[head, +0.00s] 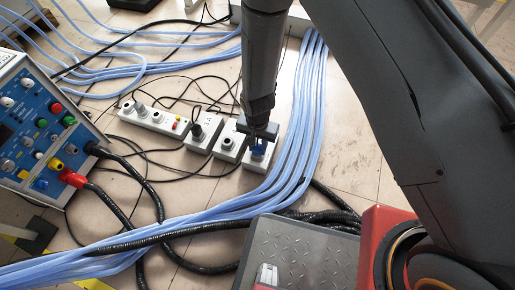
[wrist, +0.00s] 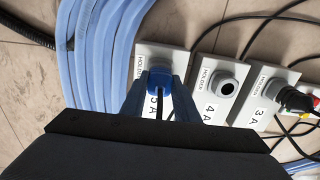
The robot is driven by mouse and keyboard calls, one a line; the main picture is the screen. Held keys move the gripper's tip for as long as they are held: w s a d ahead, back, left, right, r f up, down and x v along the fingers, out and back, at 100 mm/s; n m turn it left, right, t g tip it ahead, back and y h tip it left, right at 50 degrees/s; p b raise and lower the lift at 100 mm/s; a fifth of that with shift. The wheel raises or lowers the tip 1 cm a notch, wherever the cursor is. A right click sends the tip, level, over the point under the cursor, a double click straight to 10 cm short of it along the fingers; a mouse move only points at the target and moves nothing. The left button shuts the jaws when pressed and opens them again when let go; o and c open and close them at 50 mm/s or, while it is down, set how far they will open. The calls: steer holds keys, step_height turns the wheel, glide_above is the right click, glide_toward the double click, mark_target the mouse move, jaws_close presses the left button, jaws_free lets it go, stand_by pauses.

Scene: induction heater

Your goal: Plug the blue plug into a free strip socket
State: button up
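The blue plug (wrist: 161,77) is between the two fingers of my gripper (wrist: 160,92), which look closed on its sides. In the head view, the blue plug (head: 258,150) is below my gripper (head: 258,144), over the near end of the strip. The plug covers the socket of the block marked 5A (wrist: 149,50); how deep it sits cannot be told. The block marked 4A (wrist: 207,104) is beside it with an open, empty-looking round socket (wrist: 227,88). The block marked 3A (wrist: 247,110) has a dark plug (wrist: 271,90) in it.
Thick light-blue cables (head: 300,120) run close beside the strip's near end. A blue instrument box (head: 40,130) with black and red leads stands at left. Thin black cables lie behind the strip. Tiled floor (head: 350,150) is open to the right.

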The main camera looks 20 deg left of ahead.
mark_target(258, 145)
steer(key=shift+r, duration=0.1)
jaws_close()
steer(key=shift+r+p, duration=2.55)
steer(key=shift+r, duration=0.4)
